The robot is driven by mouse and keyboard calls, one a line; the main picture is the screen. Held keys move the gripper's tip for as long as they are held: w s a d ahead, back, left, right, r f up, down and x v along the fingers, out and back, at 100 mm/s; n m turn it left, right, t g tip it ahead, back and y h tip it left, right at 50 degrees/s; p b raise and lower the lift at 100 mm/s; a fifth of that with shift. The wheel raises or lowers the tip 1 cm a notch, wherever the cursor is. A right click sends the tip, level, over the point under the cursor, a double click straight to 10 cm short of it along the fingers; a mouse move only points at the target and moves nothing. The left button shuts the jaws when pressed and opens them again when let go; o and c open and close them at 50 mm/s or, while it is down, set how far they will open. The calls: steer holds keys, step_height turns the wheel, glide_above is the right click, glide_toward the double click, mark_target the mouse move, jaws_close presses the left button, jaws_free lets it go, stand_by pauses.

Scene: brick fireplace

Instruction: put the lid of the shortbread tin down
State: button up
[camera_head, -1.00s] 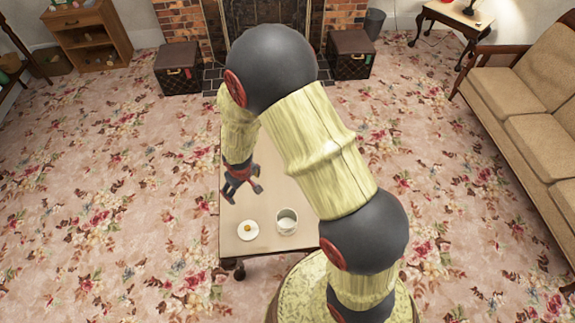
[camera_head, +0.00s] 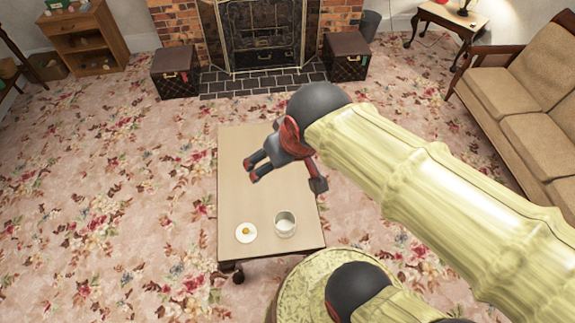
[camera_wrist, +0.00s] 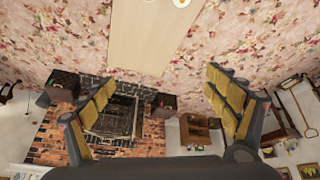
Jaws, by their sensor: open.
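The lid (camera_head: 246,232), a small white disc with a yellow knob, lies on the near left part of the low table (camera_head: 243,200). The tin (camera_head: 285,224), a white round pot, stands open just to its right, apart from it. My gripper (camera_head: 251,168) is above the table, farther back than both, with its fingers pointing left. It is open and empty. In the wrist view the lid (camera_wrist: 182,2) is cut by the top edge, and the wide-spread fingers (camera_wrist: 160,80) have nothing between them.
The middle and far part of the tabletop is bare. Floral carpet surrounds it. Two dark trunks (camera_head: 175,72) (camera_head: 347,58) flank the brick fireplace (camera_head: 262,38). A tan sofa (camera_head: 535,110) stands at the right, a wooden cabinet (camera_head: 84,38) at the back left.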

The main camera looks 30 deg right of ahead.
steer(key=s, duration=0.1)
steer(key=s+r, duration=0.1)
steer(key=s, duration=0.1)
steer(key=shift+s+a+r, duration=0.15)
steer(key=shift+s+r, duration=0.1)
steer(key=shift+s, duration=0.15)
stand_by(1.0)
